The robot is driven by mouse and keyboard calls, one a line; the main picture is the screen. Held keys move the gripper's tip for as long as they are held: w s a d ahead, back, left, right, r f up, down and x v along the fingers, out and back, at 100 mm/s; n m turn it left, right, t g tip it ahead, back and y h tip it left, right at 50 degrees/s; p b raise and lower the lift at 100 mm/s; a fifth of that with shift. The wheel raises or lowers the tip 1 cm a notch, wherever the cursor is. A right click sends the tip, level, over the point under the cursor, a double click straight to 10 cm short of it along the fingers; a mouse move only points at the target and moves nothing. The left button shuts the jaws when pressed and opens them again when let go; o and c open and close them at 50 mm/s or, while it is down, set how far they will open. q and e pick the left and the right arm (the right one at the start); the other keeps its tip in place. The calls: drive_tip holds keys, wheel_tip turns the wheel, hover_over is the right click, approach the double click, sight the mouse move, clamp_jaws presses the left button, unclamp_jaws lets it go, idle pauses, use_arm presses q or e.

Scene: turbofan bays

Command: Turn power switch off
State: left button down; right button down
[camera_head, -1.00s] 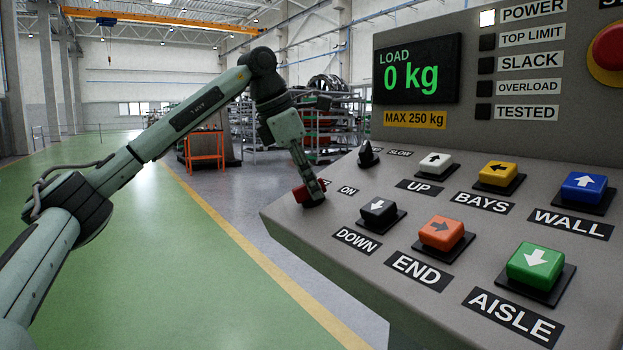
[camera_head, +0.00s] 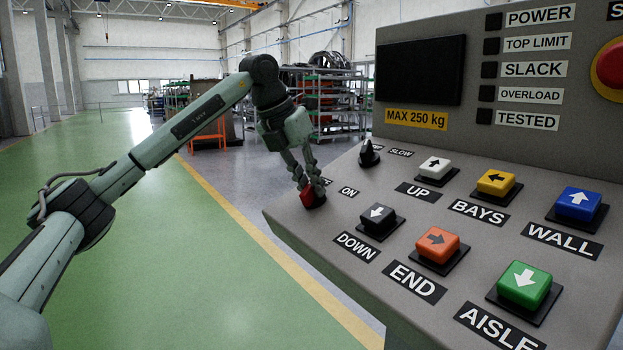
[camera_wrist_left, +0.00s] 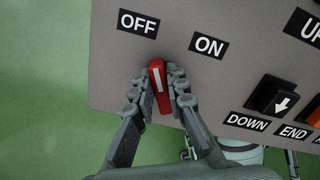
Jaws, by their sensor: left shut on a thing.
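The red power switch (camera_head: 313,198) sits at the left corner of the sloped grey control panel (camera_head: 310,228). It also shows in the left wrist view (camera_wrist_left: 157,78), where its white line leans slightly left, towards the OFF label (camera_wrist_left: 139,22) and away from the ON label (camera_wrist_left: 209,45). My left gripper (camera_head: 309,188) is shut on the switch, with one finger on each side of it. The POWER lamp (camera_head: 493,20) is dark and the load display (camera_head: 420,71) is blank. My right gripper is out of view.
A small black selector knob (camera_head: 369,155) stands behind the switch. Several coloured push buttons, including the black DOWN button (camera_head: 377,218), lie to its right. A red emergency button (camera_head: 610,68) is at the upper right. The green floor left of the panel is clear.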

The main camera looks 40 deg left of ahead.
use_arm(q)
drive_tip(key=shift+n, duration=0.7)
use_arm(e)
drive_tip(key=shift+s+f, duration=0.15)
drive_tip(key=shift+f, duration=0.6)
use_arm(q)
drive_tip(key=shift+a, duration=0.1)
drive_tip(key=c, duration=1.5)
unclamp_jaws()
drive_tip(key=shift+c, duration=0.2)
drive_tip(key=shift+r, duration=0.1)
drive_tip(key=v, duration=1.1)
drive_tip(key=shift+s+r, duration=0.25)
drive_tip(key=shift+r, duration=0.1)
